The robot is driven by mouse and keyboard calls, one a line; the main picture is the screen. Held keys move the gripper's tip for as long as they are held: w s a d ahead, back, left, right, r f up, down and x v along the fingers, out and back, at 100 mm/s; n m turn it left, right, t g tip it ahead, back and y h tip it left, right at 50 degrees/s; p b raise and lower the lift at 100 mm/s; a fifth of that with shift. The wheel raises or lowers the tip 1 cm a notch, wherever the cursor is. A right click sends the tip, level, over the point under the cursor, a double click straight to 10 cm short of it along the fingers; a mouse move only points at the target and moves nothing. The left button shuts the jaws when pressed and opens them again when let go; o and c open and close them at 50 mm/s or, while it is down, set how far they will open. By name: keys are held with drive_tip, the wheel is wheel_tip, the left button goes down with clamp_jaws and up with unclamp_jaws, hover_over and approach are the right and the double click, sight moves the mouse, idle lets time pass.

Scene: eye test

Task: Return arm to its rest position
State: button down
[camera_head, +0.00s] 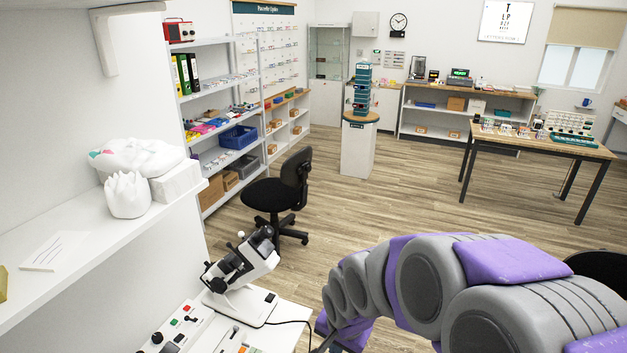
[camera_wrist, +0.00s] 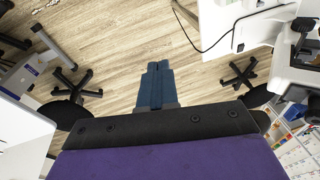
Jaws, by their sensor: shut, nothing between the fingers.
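My gripper (camera_wrist: 157,64) shows in the wrist view as two blue fingers lying side by side. They are shut with nothing between them, over the wood floor. My arm (camera_head: 420,285), grey and purple, arches across the lower right of the head view. Its far end drops toward the bottom edge beside a white table, and the gripper cannot be made out there.
A white microscope-like instrument (camera_head: 240,275) stands on the white table (camera_head: 285,325) left of my arm. A black office chair (camera_head: 280,192) stands beyond. A white wall shelf (camera_head: 100,230) juts in at left. Open wood floor (camera_head: 400,205) lies ahead, before a wooden table (camera_head: 540,143).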

drive_tip(key=s+d+r+n+g, duration=0.2)
drive_tip(key=s+d+r+n, duration=0.1)
drive_tip(key=s, duration=0.9)
drive_tip(key=s+d+r+n+g, duration=0.2)
drive_tip(key=s+d, duration=0.4)
drive_tip(key=s, duration=0.7)
drive_tip(key=shift+r+n+h, duration=0.4)
drive_tip(key=shift+r+n, duration=0.1)
drive_tip(key=shift+r, duration=0.15)
